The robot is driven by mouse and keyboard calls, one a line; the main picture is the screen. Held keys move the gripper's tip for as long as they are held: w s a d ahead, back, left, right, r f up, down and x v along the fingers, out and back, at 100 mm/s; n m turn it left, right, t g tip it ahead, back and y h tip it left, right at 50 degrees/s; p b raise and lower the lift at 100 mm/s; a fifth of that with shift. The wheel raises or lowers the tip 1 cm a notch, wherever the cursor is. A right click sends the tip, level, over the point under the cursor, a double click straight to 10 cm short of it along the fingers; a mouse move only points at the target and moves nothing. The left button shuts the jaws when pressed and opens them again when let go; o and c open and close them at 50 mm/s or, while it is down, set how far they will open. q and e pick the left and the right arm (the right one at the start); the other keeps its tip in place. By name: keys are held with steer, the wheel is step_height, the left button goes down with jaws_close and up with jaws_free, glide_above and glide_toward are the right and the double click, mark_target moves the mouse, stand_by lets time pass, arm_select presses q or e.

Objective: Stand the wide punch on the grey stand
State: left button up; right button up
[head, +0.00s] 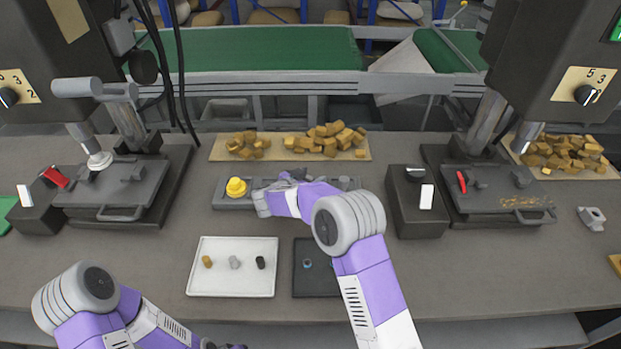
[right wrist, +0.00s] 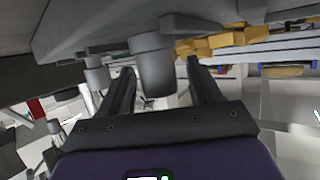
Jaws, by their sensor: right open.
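The long grey stand (head: 232,203) lies on the bench in the head view, with a yellow round piece (head: 236,187) on its left part. My right gripper (head: 290,179) is over the middle of the stand and hides part of it. In the right wrist view, my open right gripper (right wrist: 160,68) has a wide grey cylinder (right wrist: 153,65), apparently the wide punch, between its fingers. The cylinder meets a grey surface, apparently the stand, at the top of this view. I cannot tell whether a finger touches it. Only a dark edge of my left gripper (head: 232,347) shows at the bottom.
A white tray (head: 231,290) holds brass, grey and black small pieces. Brown chunks (head: 325,140) lie behind the stand. Presses with dark bases (head: 120,190) (head: 490,190) flank it.

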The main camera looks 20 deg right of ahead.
steer(key=p+v, duration=0.2)
steer(key=v, duration=0.9)
steer(key=shift+s+a+r, duration=0.15)
steer(key=shift+s+a, duration=0.05)
steer(key=shift+a, duration=0.05)
steer(key=shift+r+p, duration=0.1)
steer(key=shift+p, duration=0.2)
